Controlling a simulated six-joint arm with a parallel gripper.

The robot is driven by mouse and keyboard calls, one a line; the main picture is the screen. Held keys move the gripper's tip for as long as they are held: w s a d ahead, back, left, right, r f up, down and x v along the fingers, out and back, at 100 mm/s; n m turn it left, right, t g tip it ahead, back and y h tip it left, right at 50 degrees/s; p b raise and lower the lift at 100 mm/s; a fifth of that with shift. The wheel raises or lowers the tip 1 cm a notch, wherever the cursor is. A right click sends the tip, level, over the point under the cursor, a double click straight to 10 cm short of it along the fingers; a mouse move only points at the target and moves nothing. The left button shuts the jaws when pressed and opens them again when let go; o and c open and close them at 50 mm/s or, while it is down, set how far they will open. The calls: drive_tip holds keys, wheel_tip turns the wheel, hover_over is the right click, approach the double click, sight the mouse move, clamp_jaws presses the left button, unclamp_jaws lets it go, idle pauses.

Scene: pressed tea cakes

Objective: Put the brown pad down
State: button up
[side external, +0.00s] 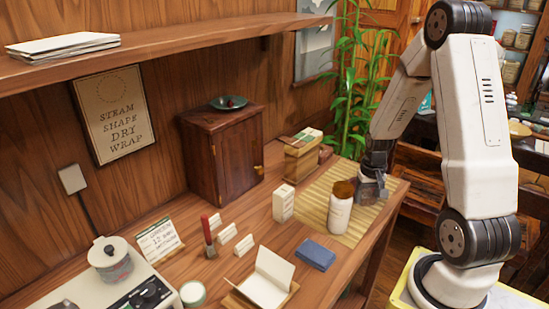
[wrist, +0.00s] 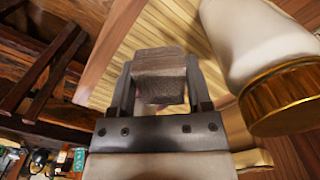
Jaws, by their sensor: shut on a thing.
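My gripper (side external: 372,188) is low over the right part of the slatted bamboo mat (side external: 316,199), just behind and right of a white jar with a brown-gold lid. In the wrist view my gripper (wrist: 160,80) has its two fingers on either side of the brown pad (wrist: 160,62), a small grey-brown block with a rough front face. It is shut on the pad. The mat (wrist: 188,22) shows beyond the pad. In the side view the pad is hard to make out, and whether it touches the mat I cannot tell.
The white jar (side external: 340,214) stands close to my gripper; its gold lid (wrist: 285,98) is on the right in the wrist view. A white box (side external: 283,203), a wooden holder (side external: 302,160) and a folded blue cloth (side external: 315,254) are around the mat. The table's right edge is near.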

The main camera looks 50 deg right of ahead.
sight(355, 215)
drive_tip(key=shift+w+d+f, duration=0.3)
drive_tip(key=shift+w+f, duration=0.1)
drive_tip(key=shift+f, duration=0.2)
drive_tip(key=shift+w+d+f, duration=0.25)
drive_tip(key=shift+w+f, duration=0.15)
drive_tip(key=shift+f, duration=0.2)
drive_tip(key=shift+w+d+f, duration=0.3)
drive_tip(key=shift+w+f, duration=0.1)
drive_tip(key=shift+f, duration=0.2)
drive_tip(key=shift+w+d+f, duration=0.1)
drive_tip(key=shift+w+f, duration=0.05)
drive_tip(key=shift+f, duration=0.1)
drive_tip(key=shift+w+f, duration=0.1)
drive_tip(key=shift+f, duration=1.45)
drive_tip(key=shift+f, duration=0.15)
drive_tip(key=o, duration=1.2)
drive_tip(key=shift+o, duration=0.2)
drive_tip(key=shift+r, duration=6.15)
